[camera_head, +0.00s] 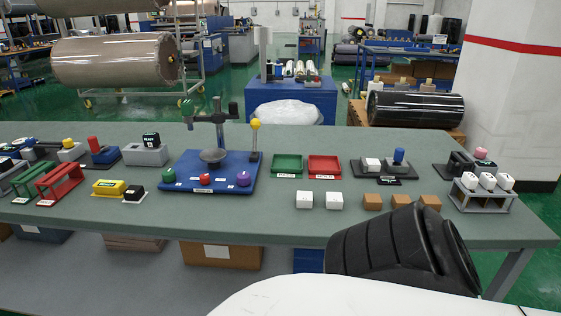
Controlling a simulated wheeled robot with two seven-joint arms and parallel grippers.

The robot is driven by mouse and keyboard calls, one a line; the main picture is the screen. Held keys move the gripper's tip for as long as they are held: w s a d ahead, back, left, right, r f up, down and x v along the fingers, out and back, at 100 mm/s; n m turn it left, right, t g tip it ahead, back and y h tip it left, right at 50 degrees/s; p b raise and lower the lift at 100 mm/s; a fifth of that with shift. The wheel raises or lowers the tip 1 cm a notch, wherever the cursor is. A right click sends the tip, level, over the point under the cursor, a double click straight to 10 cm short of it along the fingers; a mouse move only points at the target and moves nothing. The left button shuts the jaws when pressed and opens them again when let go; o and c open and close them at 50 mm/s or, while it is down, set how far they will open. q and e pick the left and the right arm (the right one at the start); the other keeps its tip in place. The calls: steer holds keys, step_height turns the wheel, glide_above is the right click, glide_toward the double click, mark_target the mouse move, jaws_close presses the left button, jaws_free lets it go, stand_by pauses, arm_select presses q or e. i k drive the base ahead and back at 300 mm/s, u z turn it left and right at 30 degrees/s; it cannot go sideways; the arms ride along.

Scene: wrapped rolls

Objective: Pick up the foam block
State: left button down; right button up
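No block is plainly marked as foam, and I cannot tell which one is the foam block. Two white blocks, a left one (305,199) and a right one (334,201), sit side by side near the table's front edge. To their right are three tan blocks, a left one (373,202), a middle one (401,201) and a right one (430,202). A yellow block (108,187) with a dark label lies at the left beside a small black block (134,193). Neither gripper's fingers show. A dark ribbed part, likely of my arm, covers the front right table edge.
The grey-green table (270,222) also holds a green tray (287,166), a red tray (324,168), and a blue board (208,187) with colored knobs and an upright stand. A grey rack (482,201) holding white blocks stands right. Bare table lies along the front.

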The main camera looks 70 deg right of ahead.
mark_target(374, 164)
steer(key=u, duration=0.15)
steer(key=k, duration=0.95)
steer(key=z, duration=1.6)
